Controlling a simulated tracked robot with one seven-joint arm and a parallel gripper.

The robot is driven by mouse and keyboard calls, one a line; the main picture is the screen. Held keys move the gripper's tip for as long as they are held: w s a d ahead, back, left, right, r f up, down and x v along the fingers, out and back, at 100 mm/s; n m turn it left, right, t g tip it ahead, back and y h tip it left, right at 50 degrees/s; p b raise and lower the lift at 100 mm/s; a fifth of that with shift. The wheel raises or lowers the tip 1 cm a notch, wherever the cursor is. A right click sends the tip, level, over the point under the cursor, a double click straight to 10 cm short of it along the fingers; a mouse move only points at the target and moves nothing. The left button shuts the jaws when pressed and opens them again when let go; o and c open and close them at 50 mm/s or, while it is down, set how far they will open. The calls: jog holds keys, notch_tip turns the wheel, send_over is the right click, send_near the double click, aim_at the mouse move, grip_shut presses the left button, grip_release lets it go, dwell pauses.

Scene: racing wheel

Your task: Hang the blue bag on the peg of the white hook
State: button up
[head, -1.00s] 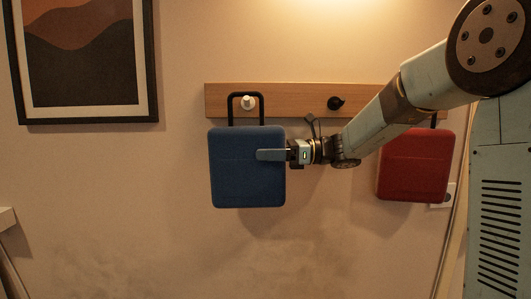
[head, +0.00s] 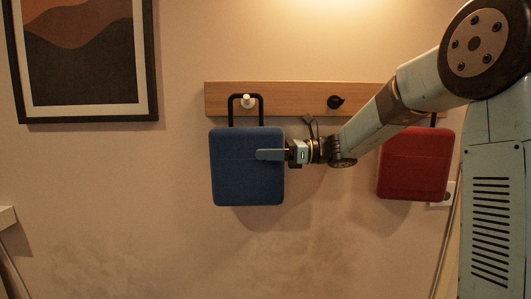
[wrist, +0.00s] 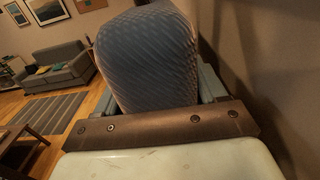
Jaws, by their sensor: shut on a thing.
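The blue bag (head: 246,182) hangs upright in front of the wall, its black handle loop (head: 245,97) up at the wooden rail. The white hook (head: 248,101) shows inside the loop, just under its top bar. Whether the handle is around the peg or only in front of it, I cannot tell. My gripper (head: 270,155) is shut on the bag's right side, one finger lying across its front face. In the wrist view the bag (wrist: 148,55) fills the space between the fingers.
The wooden rail (head: 290,98) also carries a black hook (head: 335,102) to the right. A red bag (head: 413,165) hangs further right, partly behind my arm. A framed picture (head: 85,60) is at the left. The wall below the blue bag is clear.

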jog(key=o, duration=1.4)
jog(key=shift+d, duration=0.15)
